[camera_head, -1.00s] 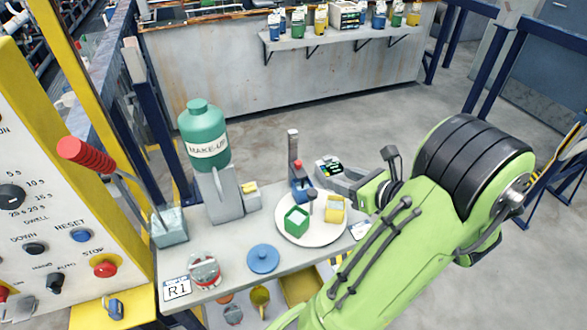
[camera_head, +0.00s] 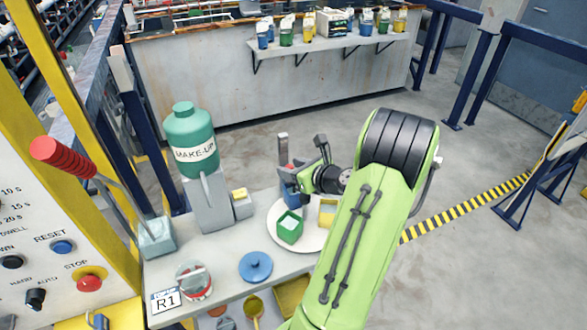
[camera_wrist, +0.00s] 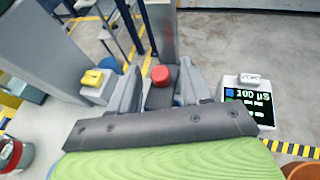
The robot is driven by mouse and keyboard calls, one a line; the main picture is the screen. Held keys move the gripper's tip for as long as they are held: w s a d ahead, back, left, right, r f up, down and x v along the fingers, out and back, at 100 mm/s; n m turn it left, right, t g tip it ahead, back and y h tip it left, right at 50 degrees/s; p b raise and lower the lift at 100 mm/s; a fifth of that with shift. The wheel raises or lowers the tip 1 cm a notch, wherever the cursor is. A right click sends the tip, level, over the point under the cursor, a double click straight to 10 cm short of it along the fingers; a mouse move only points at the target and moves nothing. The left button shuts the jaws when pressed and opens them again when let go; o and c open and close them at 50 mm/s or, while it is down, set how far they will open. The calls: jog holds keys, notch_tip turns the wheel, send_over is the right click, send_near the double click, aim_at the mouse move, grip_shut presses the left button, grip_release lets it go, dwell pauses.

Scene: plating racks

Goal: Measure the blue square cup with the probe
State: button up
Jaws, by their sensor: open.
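The blue square cup (camera_head: 291,196) stands at the back of the round white turntable plate (camera_head: 275,213), below a grey post (camera_head: 283,150); it is partly hidden in the head view. A red-capped part, seemingly the probe's top, shows in front of the post in the wrist view (camera_wrist: 160,75). My gripper (camera_head: 300,174) is at the post, above the blue cup. In the wrist view, its open fingers (camera_wrist: 160,88) lie on either side of the red cap; contact cannot be told. The meter (camera_wrist: 248,103) at the right reads 100 µS.
A green square cup (camera_head: 290,227) and a yellow one (camera_head: 327,212) share the plate. The green MAKE-UP bottle (camera_head: 194,140) on its grey stand rises to the left. A blue lid (camera_head: 255,267) and a red-and-grey round item (camera_head: 194,281) lie toward the table's front.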

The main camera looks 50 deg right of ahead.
grip_shut()
jog(key=shift+r, duration=0.1)
notch_tip(320, 180, up, 6)
jog(key=p, duration=0.7)
jog(key=shift+p, duration=0.35)
grip_release()
jog(key=shift+s, duration=0.1)
jog(key=p+v, duration=0.1)
jog(key=v, duration=1.4)
jog(key=shift+s, duration=0.35)
